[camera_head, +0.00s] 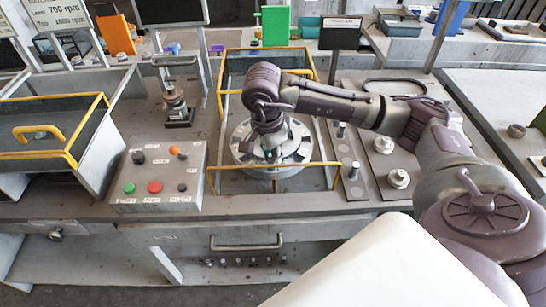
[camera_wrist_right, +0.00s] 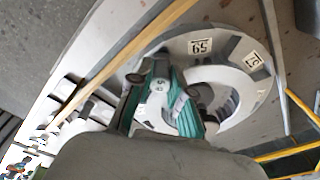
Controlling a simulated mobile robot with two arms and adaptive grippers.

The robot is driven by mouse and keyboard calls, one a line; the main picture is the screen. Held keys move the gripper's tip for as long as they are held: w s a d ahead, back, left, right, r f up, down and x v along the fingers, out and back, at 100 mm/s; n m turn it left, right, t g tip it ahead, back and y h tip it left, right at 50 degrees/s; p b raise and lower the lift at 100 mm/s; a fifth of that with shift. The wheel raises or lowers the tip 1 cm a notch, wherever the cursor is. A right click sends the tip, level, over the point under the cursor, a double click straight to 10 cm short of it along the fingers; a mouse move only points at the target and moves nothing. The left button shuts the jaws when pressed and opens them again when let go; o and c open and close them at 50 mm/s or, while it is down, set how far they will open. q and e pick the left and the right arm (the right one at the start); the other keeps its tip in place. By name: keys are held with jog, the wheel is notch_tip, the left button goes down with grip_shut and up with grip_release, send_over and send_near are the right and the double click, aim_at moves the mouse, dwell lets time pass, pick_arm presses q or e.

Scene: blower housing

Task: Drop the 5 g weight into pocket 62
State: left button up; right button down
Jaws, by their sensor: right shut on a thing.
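My right gripper (camera_head: 268,150) points down over the round rotor disc (camera_head: 243,157) in the head view. In the right wrist view, my right gripper (camera_wrist_right: 160,105) is shut on a small piece, the 5 g weight (camera_wrist_right: 158,86), with teal finger pads on either side. The weight's label is small. The rotor (camera_wrist_right: 232,35) lies beyond the fingers and has dark pockets around its rim. One label reads 59 (camera_wrist_right: 201,47); another beside it looks like 57 (camera_wrist_right: 254,60). I cannot read a 62 label; the gripper hides part of the rim. My left gripper is not in view.
A yellow-edged guard frame (camera_head: 222,166) surrounds the rotor. A control box (camera_head: 160,175) with green and red buttons stands to its left. A plate with metal weights (camera_head: 398,178) lies to the right. A small stand (camera_head: 176,105) stands behind left.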

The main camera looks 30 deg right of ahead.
jog(key=shift+s+a+f, duration=0.1)
jog(key=shift+s+f, duration=0.15)
jog(key=shift+f, duration=0.25)
jog(key=shift+s+a+f, duration=0.1)
jog(key=shift+s+f, duration=0.15)
jog(key=shift+f, duration=0.25)
jog(key=c, duration=1.1)
grip_release()
jog(key=shift+d, duration=0.1)
jog(key=shift+o, duration=0.5)
jog(key=shift+w+d+f+g, duration=0.2)
jog(key=shift+w+f+g, duration=0.1)
jog(key=shift+w, duration=0.2)
jog(key=shift+r, duration=0.1)
jog(key=shift+s+r, duration=0.15)
jog(key=shift+r, duration=0.1)
jog(key=shift+r, duration=0.15)
